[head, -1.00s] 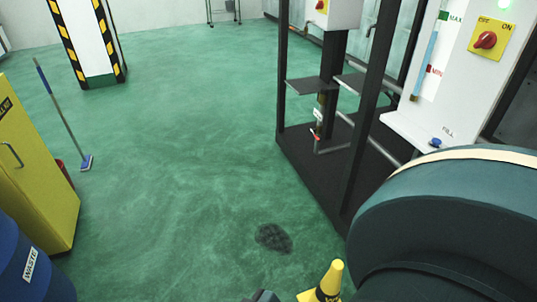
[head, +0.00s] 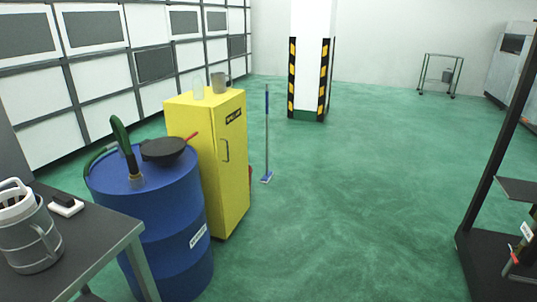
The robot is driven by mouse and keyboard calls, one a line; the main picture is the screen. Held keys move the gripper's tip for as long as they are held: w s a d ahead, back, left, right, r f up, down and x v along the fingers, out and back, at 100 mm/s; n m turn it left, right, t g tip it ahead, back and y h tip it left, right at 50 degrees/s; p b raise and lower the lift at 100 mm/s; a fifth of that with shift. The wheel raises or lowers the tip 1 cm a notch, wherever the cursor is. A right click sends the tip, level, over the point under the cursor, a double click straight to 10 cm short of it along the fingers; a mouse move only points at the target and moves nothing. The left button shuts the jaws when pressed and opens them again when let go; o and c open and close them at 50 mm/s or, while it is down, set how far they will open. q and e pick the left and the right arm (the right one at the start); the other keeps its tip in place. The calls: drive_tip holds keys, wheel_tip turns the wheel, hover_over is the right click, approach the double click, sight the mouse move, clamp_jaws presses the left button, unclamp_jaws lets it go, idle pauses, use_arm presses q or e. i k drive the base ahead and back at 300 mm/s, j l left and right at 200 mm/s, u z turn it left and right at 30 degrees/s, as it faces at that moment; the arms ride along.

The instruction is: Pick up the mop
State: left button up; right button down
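The mop (head: 267,135) stands upright on the green floor, just right of the yellow cabinet. It has a thin handle, blue at the top and grey lower down, and a small flat blue and white head on the floor. Part of something red shows between it and the cabinet. Neither of my grippers is in the head view.
The yellow cabinet (head: 232,165) and a blue waste drum (head: 165,225) stand at the left. A grey table (head: 95,245) holding a jug (head: 28,235) is nearest. A striped pillar (head: 309,60) stands behind. A dark rack (head: 480,240) is at right. Floor between is clear.

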sight(267, 176)
drive_tip(key=i+z, duration=0.1)
drive_tip(key=i, duration=0.35)
drive_tip(key=i+z, duration=0.3)
drive_tip(key=i, duration=0.5)
drive_tip(key=i+j+z, duration=0.1)
drive_tip(key=i+z, duration=0.2)
drive_tip(key=i, duration=2.15)
drive_tip(key=i+u, duration=0.15)
drive_tip(key=i, duration=0.35)
drive_tip(key=i+l+u, duration=0.2)
drive_tip(key=i, duration=0.35)
drive_tip(key=i+u, duration=0.15)
drive_tip(key=i, duration=0.35)
